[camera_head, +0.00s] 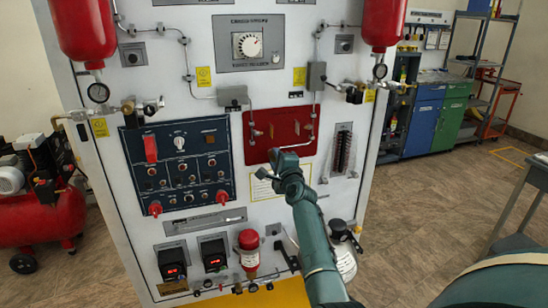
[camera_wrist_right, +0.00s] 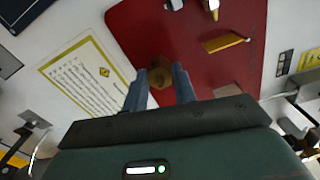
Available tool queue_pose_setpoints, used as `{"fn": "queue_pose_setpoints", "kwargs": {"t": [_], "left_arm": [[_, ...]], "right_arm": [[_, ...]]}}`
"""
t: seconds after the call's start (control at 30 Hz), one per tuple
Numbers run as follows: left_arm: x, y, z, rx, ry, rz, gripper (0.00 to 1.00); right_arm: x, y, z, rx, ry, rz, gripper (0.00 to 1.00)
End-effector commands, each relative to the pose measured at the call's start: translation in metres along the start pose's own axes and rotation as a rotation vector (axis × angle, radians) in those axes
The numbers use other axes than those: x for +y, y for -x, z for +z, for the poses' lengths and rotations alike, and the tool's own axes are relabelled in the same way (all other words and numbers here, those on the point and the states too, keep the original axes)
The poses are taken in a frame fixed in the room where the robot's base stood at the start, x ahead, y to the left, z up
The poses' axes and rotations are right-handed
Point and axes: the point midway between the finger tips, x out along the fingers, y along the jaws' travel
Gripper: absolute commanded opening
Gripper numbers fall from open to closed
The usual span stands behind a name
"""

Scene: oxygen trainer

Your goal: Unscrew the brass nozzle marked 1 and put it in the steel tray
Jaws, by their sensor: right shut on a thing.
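My right gripper (camera_head: 272,157) is in front of the lower left part of a red panel on the white trainer wall. In the right wrist view its two fingers (camera_wrist_right: 160,82) are shut on a small brass hexagonal piece, the brass nozzle (camera_wrist_right: 160,75), against the red panel. I cannot read a number on it, nor tell whether it is still threaded in. The gripper hides the nozzle in the head view. I cannot make out a steel tray for certain. My left gripper is not in view.
The red panel (camera_head: 294,128) carries a pipe. A blue switch panel (camera_head: 180,165) is to its left and a dark vertical strip (camera_head: 342,150) to its right. A red fire-extinguisher-like bottle (camera_head: 248,250) stands below. A grey table (camera_head: 515,206) is at the right edge.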

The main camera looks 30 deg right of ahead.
Motion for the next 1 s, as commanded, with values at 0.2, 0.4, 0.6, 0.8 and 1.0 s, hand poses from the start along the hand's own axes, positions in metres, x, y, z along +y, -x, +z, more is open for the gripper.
{"fn": "queue_pose_setpoints", "kwargs": {"t": [0.2, 0.4, 0.6, 0.8, 1.0], "left_arm": [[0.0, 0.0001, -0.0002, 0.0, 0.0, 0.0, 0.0], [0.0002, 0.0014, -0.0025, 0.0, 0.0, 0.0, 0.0], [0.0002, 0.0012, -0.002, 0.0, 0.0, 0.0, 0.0], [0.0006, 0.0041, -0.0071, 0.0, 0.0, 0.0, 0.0], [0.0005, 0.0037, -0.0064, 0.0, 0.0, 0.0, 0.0]], "right_arm": [[0.0007, 0.0001, -0.0004, 0.0, 0.018, 0.001, 0.04], [0.0009, 0.0004, -0.0004, 0.0, 0.294, 0.002, 0.04], [0.0013, 0.0004, -0.0002, 0.0, 0.298, 0.002, 0.04], [0.0, 0.0007, -0.0009, 0.0, 0.558, 0.003, 0.04], [0.0015, 0.0007, -0.0004, -0.001, 0.599, 0.002, 0.04]]}}
